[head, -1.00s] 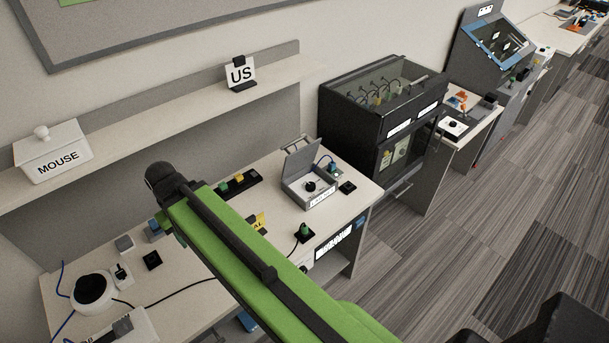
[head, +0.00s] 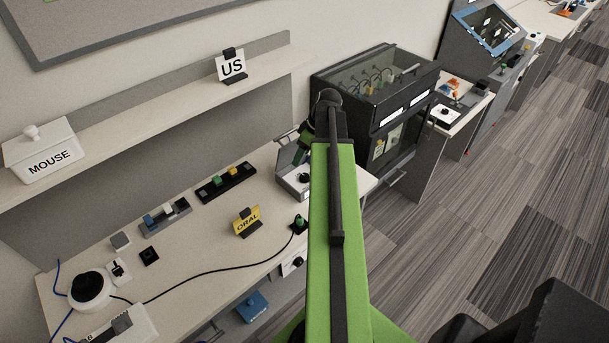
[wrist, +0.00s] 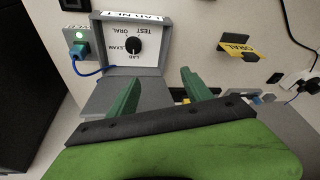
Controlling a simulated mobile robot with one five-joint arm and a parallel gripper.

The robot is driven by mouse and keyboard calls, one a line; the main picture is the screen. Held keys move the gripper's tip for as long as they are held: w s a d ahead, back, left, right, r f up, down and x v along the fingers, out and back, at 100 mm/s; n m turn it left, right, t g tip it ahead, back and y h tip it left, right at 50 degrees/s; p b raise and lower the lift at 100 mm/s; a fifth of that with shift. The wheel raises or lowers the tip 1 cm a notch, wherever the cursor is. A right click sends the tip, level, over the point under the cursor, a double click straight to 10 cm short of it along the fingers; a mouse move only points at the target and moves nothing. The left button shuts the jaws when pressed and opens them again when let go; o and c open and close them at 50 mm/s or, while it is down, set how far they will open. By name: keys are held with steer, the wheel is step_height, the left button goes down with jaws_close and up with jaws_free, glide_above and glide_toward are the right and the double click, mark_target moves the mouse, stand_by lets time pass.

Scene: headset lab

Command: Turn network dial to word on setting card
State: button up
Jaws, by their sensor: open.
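The network box (wrist: 105,45) stands open in the wrist view, which shows it upside down. Its black dial (wrist: 133,46) sits on a white face with the words TEST, ORAL, EXAM and LAB around it. I cannot tell which word the dial points to. The yellow setting card (head: 247,222) reads ORAL; it also shows in the wrist view (wrist: 238,50). My gripper (wrist: 162,82) is open and empty, its green fingers above the box's near side in the picture, apart from the dial. In the head view my arm hides part of the box (head: 292,183).
The box's raised lid (wrist: 120,95) is near my fingers. A blue cable (wrist: 92,72) runs from the box to a socket with a green light (wrist: 78,46). Black cabinet (head: 370,100) stands right of the desk. A US card (head: 232,67) stands on the shelf.

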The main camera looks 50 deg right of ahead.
glide_toward(304, 176)
steer(key=shift+t, duration=0.4)
steer(key=b+x, duration=0.2)
steer(key=b, duration=0.3)
steer(key=b+x, duration=0.3)
steer(key=b, duration=0.2)
steer(key=s+b+x, duration=0.1)
steer(key=b+x, duration=0.2)
steer(key=b, duration=0.2)
steer(key=shift+d+f, duration=0.2)
steer(key=shift+d, duration=0.05)
steer(key=shift+w+a+f+b, duration=0.1)
steer(key=shift+w+f+b, duration=0.2)
steer(key=shift+b, duration=0.3)
steer(key=shift+c, duration=0.5)
jaws_close()
steer(key=shift+s+a, duration=0.1)
steer(key=shift+a, duration=0.15)
steer(key=shift+d, duration=0.1)
